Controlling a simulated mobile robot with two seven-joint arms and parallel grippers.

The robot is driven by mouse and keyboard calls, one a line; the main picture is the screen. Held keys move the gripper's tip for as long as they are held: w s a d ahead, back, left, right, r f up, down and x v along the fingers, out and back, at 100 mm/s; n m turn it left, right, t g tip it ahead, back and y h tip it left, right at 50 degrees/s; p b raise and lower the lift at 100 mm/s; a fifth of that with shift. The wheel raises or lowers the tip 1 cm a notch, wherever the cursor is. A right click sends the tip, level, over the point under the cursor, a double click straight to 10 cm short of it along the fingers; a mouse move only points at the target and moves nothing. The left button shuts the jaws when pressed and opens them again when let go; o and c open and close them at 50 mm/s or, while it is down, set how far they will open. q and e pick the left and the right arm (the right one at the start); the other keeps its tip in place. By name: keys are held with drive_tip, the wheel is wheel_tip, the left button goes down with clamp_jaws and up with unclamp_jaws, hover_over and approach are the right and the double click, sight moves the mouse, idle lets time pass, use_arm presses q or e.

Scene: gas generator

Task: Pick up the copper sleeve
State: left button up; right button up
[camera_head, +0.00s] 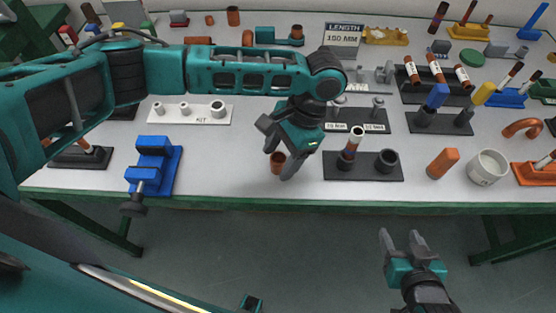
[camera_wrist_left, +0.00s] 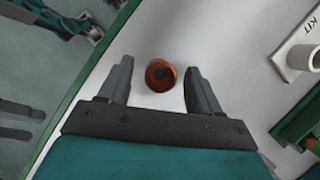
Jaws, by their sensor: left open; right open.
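The copper sleeve (camera_head: 277,163) is a short copper-brown tube standing on the table near its front edge. In the left wrist view the sleeve (camera_wrist_left: 160,73) shows its dark hollow top, between and slightly beyond my fingertips. My left gripper (camera_head: 280,165) is open and points down over the sleeve, with a finger on each side in the left wrist view (camera_wrist_left: 158,80). My right gripper (camera_head: 403,240) is open and empty, in front of the table edge.
A black holder (camera_head: 363,172) with cups and a tube stands right of the sleeve. A blue vise (camera_head: 153,165) and a white KIT strip (camera_head: 190,117) are to the left. The table's front edge is close.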

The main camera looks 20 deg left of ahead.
use_arm(q)
drive_tip(key=shift+s+a+f, duration=0.15)
drive_tip(key=shift+f, duration=0.45)
drive_tip(key=c, duration=0.9)
use_arm(e)
drive_tip(key=shift+w, duration=0.15)
use_arm(q)
drive_tip(key=shift+r, duration=0.1)
